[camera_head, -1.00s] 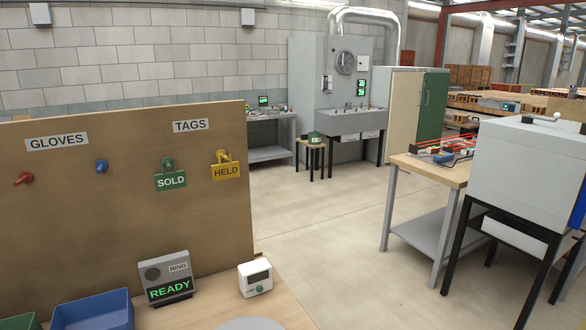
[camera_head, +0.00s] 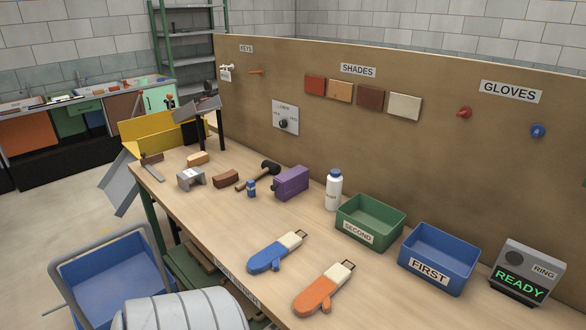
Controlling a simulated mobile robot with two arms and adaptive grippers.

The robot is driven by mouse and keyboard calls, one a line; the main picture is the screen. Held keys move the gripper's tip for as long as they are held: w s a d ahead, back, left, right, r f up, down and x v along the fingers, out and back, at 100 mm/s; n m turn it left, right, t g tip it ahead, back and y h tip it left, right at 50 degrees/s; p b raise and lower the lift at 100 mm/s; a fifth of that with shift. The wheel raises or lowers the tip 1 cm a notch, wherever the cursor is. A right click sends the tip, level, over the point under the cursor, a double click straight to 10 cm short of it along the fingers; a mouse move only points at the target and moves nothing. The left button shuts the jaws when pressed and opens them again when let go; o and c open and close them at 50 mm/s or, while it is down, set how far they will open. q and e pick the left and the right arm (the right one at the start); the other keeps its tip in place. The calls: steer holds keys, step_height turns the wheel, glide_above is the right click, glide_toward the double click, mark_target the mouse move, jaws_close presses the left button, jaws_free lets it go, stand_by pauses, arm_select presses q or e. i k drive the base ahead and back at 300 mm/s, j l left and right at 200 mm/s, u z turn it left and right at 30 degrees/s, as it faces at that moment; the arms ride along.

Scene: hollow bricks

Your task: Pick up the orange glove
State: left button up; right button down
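The orange glove (camera_head: 323,290) lies flat on the wooden workbench (camera_head: 200,225), near its front edge, with a cream cuff and a dark loop at its upper right end. A blue glove (camera_head: 276,253) of the same shape lies to its left and a little farther back. Nothing covers either glove. Neither of my grippers shows in the head view.
A green bin (camera_head: 370,222) marked SECOND and a blue bin (camera_head: 438,258) marked FIRST stand behind the gloves. A READY device (camera_head: 526,271) is at the right. A blue cart (camera_head: 110,262) stands beside the bench.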

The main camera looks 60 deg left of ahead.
mark_target(317, 294)
steer(key=u, duration=1.65)
